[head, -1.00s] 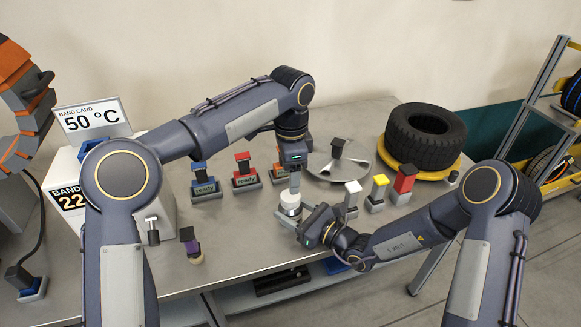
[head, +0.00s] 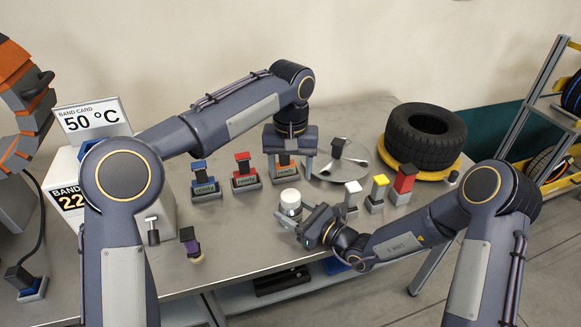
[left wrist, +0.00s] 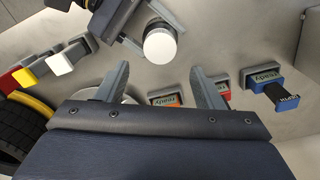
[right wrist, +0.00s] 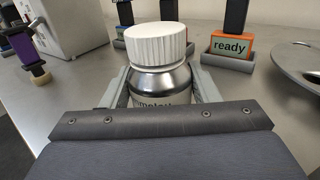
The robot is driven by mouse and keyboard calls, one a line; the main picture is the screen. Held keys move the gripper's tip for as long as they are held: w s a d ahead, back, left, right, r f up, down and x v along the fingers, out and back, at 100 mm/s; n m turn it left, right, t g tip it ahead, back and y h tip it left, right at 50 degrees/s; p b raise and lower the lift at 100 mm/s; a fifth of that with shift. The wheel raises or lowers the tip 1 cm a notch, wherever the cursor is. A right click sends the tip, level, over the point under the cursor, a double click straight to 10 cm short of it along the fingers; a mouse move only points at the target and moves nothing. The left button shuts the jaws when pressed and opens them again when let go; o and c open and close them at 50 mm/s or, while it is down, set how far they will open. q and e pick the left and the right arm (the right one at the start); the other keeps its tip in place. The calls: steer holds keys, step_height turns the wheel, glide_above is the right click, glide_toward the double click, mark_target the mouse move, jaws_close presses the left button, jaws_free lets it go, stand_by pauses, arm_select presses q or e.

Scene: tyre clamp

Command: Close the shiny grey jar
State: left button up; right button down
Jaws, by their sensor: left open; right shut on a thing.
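The shiny grey jar (right wrist: 160,84) stands upright on the table, with its white ribbed lid (right wrist: 156,43) sitting on its top. In the head view the lid (head: 290,196) and a bit of the jar show just left of my right gripper (head: 300,222). My right gripper is shut on the jar's body from the side. In the left wrist view the white lid (left wrist: 160,46) is beyond the fingertips. My left gripper (head: 297,165) is open and empty, raised above and behind the jar. Whether the lid is fully tight cannot be told.
Blue (head: 203,178), red (head: 243,172) and orange blocks marked "ready" stand behind and left. White, yellow and red blocks (head: 404,180) stand right of the jar. A round metal plate (head: 325,163) and a tyre (head: 425,135) are behind. The front table left of the jar is mostly clear.

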mark_target(290, 195)
arm_select(q)
step_height(290, 195, down, 8)
steer(key=shift+f, duration=0.1)
stand_by(0.4)
steer(key=c, duration=1)
steer(key=m, duration=0.3)
steer(key=shift+m, duration=0.3)
steer(key=m, duration=0.5)
steer(key=o, duration=1.2)
step_height(290, 195, up, 12)
steer(key=shift+r, duration=0.1)
